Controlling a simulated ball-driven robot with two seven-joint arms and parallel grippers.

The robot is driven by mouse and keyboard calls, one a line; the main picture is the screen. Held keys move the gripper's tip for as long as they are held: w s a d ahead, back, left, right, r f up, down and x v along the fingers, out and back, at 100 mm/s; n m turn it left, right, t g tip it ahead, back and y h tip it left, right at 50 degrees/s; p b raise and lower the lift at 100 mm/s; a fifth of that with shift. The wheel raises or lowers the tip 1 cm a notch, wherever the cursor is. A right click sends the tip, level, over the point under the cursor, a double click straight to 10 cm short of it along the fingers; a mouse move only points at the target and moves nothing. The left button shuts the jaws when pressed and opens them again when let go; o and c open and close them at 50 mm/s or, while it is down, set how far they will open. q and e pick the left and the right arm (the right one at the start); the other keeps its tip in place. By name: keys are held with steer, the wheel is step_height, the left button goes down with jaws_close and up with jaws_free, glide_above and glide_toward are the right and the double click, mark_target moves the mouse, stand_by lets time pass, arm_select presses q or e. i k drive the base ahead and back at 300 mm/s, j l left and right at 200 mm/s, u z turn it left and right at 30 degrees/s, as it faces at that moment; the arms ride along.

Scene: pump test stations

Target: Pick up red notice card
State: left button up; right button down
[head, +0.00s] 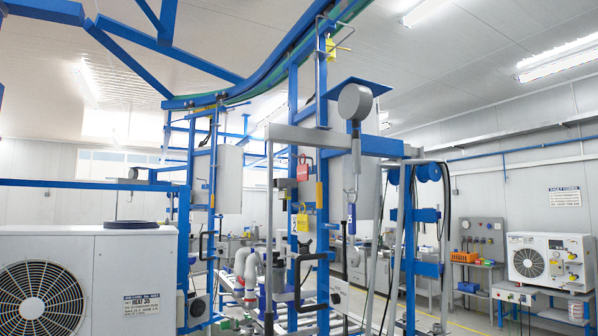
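A small red card-like tag (303,171) hangs near the upper middle of the blue and grey pump test frame (321,195), at the centre of the head view. It has a narrow loop above it. It is small, and no writing on it can be read. Neither of my grippers shows in the head view.
A yellow tag (302,223) hangs lower on the same frame, with another yellow tag (331,45) near the top rail. A white fan unit (140,265) fills the lower left. A second fan unit (550,261) stands at right on a bench.

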mark_target(301, 170)
steer(key=u, duration=0.5)
steer(key=i+j+u, duration=0.25)
steer(key=i+u, duration=0.2)
steer(key=i+j+u, duration=0.1)
steer(key=i+u, duration=0.4)
steer(key=i, duration=2.75)
steer(key=i+z, duration=0.2)
steer(key=z, duration=0.25)
steer(key=i+j+z, duration=0.1)
steer(key=z, duration=0.35)
steer(key=i+j+z, duration=0.2)
steer(key=z, duration=0.25)
steer(key=i+j+z, duration=0.2)
steer(key=z, duration=0.25)
